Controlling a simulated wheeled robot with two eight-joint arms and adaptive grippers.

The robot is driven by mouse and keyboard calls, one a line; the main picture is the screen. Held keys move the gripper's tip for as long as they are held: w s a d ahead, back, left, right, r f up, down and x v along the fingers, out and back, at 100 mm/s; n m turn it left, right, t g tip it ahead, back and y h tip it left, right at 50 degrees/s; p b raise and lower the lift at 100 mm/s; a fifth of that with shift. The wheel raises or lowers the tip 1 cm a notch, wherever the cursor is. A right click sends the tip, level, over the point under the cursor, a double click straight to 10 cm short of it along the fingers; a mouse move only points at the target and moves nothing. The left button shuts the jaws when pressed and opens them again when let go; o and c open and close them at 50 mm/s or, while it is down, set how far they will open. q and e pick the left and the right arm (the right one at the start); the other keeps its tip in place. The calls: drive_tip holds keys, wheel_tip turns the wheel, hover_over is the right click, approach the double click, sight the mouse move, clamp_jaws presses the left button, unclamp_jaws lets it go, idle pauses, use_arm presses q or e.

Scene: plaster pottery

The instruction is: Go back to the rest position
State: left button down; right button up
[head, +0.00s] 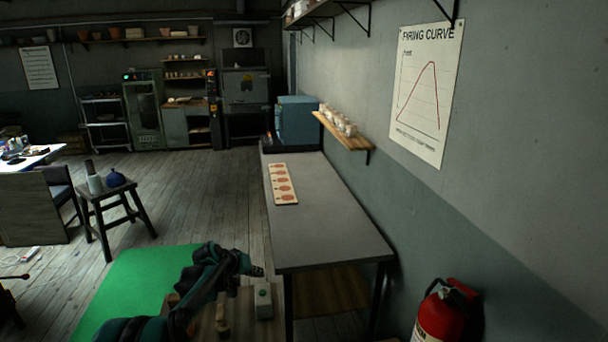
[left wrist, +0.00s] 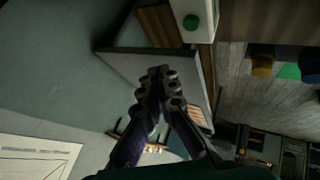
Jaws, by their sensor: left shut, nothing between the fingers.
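My left gripper (head: 258,270) is near the bottom middle of the head view, at the end of my teal and black arm. It is close to the front left corner of the long grey table (head: 325,225), and no object shows in it. In the left wrist view its fingers (left wrist: 160,74) are together and empty, with the grey table edge and the wall behind them. My right gripper is not in view.
A white box with a green button (head: 263,301) stands just below my gripper. A board with red discs (head: 283,184) lies on the grey table. A stool (head: 118,207) stands left, a red extinguisher (head: 440,316) lower right. Green mat (head: 140,285) lies on the floor.

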use_arm(q)
drive_tip(key=s+d+r+y+b, duration=0.1)
drive_tip(key=s+r, duration=0.3)
drive_tip(key=s, duration=0.7)
drive_tip(key=s+r+y+b, duration=0.15)
drive_tip(key=s+r, duration=0.25)
drive_tip(key=s, duration=0.7)
drive_tip(key=s+a+f+y+b, duration=0.1)
drive_tip(key=s+f, duration=0.3)
drive_tip(key=s, duration=0.7)
drive_tip(key=s+f+m+y+b, duration=0.1)
drive_tip(key=s+f, duration=0.3)
drive_tip(key=s, duration=0.7)
drive_tip(key=shift+s+a+f+m+b, duration=0.25)
drive_tip(key=shift+a+m+b, duration=0.05)
drive_tip(key=shift+a+b, duration=0.15)
drive_tip(key=shift+y, duration=0.25)
